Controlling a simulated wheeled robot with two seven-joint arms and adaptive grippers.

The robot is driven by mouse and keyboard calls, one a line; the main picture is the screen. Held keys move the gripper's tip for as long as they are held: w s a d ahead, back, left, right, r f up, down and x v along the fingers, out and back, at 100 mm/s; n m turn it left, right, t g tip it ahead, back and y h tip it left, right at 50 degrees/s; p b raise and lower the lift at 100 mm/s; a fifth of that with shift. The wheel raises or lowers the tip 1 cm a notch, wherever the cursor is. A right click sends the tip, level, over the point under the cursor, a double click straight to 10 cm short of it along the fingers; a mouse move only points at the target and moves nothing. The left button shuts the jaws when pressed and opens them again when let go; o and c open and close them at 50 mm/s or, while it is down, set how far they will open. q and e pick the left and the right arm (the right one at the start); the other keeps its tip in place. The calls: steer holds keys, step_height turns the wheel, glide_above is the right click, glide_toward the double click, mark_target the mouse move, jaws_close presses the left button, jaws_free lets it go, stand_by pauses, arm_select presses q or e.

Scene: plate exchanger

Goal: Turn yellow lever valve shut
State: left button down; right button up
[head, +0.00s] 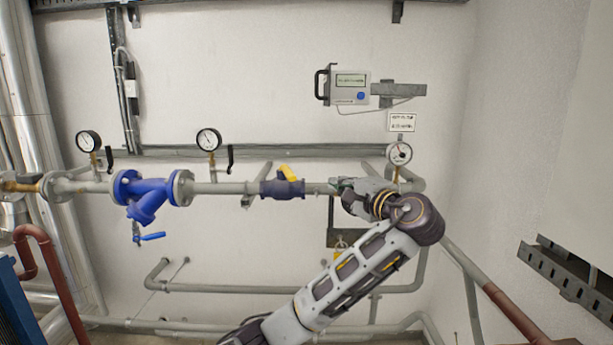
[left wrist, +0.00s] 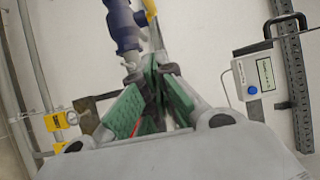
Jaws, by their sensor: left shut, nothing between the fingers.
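The yellow lever (head: 288,173) sits on top of a dark blue valve body (head: 282,188) on the grey horizontal pipe. It looks short and slanted in the head view, so its exact angle to the pipe is hard to tell. In the left wrist view, part of the lever (left wrist: 151,10) shows at the top edge beside the valve body (left wrist: 122,25). My left gripper (head: 337,186) is just right of the valve, in front of the pipe. Its green-padded fingers (left wrist: 157,62) are shut with nothing between them, apart from the lever. My right gripper is not in view.
Left along the pipe are a blue strainer (head: 150,192) and two gauges, one a dial (head: 208,140) above the pipe. Another gauge (head: 399,153) stands above my left wrist. A grey meter box (head: 350,87) hangs on the wall.

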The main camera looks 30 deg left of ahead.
mark_target(287, 172)
arm_select(q)
steer(key=shift+w+a, duration=0.1)
steer(key=w+a+p, duration=0.2)
steer(key=a+p, duration=0.2)
steer(key=a, duration=0.7)
steer(key=shift+a, duration=0.15)
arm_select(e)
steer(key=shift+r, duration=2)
